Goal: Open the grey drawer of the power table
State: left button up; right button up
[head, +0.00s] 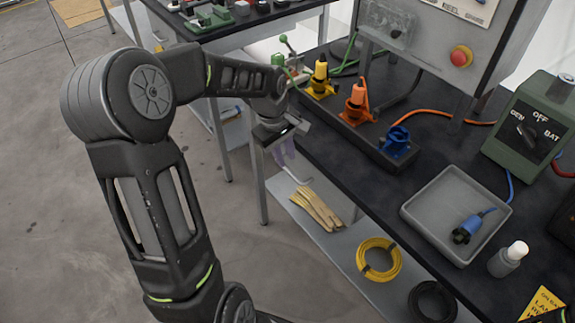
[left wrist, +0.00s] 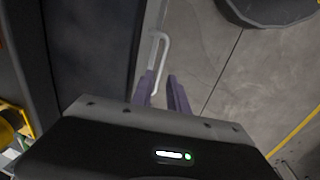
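The power table (head: 335,155) has a dark top and runs along the right of the head view. A pale bar handle (head: 295,178) stands out from its near side, below the top's edge; the handle also shows in the left wrist view (left wrist: 161,48). A narrow light grey strip (left wrist: 152,22) beside the dark top seems to be the drawer front, seen edge-on. My left gripper (head: 284,155) points down at this side with its purple fingers apart. In the left wrist view its fingertips (left wrist: 161,84) are close to the handle's near end; contact cannot be told. My right gripper is out of view.
On the table are a grey tray (head: 418,217) with a blue connector, a row of coloured plugs (head: 356,105) and a green switch box (head: 525,128). A lower shelf (head: 335,245) holds gloves and cable coils. The floor (head: 250,245) beside the table is clear.

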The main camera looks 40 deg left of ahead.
aim_at(289, 170)
pick_arm(q)
jog(key=f, duration=0.3)
jog(key=w+f, duration=0.1)
jog(key=f, duration=0.1)
jog(key=shift+d, duration=0.15)
grip_shut()
dwell(1.3)
